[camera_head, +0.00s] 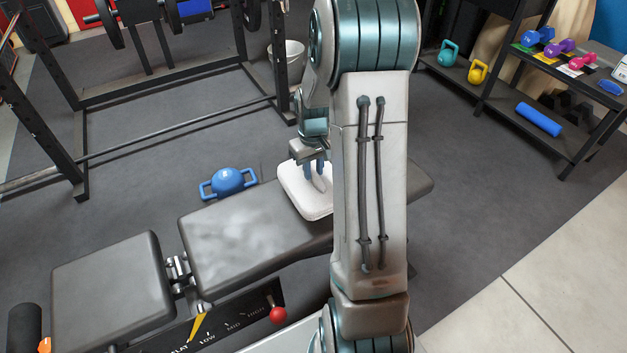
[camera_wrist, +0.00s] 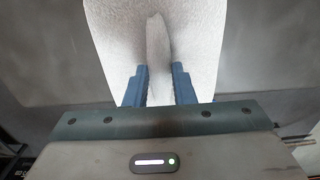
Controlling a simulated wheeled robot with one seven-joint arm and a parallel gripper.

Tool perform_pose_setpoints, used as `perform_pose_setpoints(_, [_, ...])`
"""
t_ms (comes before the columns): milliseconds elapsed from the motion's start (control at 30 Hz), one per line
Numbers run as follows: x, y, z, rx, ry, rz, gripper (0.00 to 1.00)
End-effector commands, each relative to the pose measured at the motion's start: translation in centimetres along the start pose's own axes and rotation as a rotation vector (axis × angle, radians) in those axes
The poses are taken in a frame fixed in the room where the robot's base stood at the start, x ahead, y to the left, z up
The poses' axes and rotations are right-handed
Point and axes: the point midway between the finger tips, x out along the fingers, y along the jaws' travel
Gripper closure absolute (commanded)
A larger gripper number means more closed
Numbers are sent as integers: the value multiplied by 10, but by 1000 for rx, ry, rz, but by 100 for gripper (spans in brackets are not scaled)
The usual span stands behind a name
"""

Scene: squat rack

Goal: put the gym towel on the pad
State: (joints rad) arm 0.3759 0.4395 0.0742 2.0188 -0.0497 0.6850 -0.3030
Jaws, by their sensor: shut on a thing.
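The white gym towel (camera_head: 296,196) is a folded, rounded block at the right part of the long dark grey bench pad (camera_head: 235,247). It lies on the pad or just above it; I cannot tell which. My gripper (camera_head: 315,174) points down at the towel, its blue fingers shut on a raised fold. In the wrist view, the towel (camera_wrist: 115,40) fills the upper middle, with the pinched ridge between the fingertips of my gripper (camera_wrist: 158,82). My arm hides the towel's right side and part of the pad in the head view.
A shorter bench seat (camera_head: 110,290) lies at left, with a red-knobbed lever (camera_head: 278,315) in front. A squat rack (camera_head: 180,85) is at back left, a dumbbell shelf (camera_head: 545,110) at right. Floor right of the bench is clear.

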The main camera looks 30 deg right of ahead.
Motion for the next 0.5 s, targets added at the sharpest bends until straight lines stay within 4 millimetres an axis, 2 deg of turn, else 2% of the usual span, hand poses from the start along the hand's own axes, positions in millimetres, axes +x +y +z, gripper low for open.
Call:
perform_pose_setpoints(300, [39,0,0,-2,-2,0,100])
perform_pose_setpoints(500, [39,0,-1,-1,1,1,100])
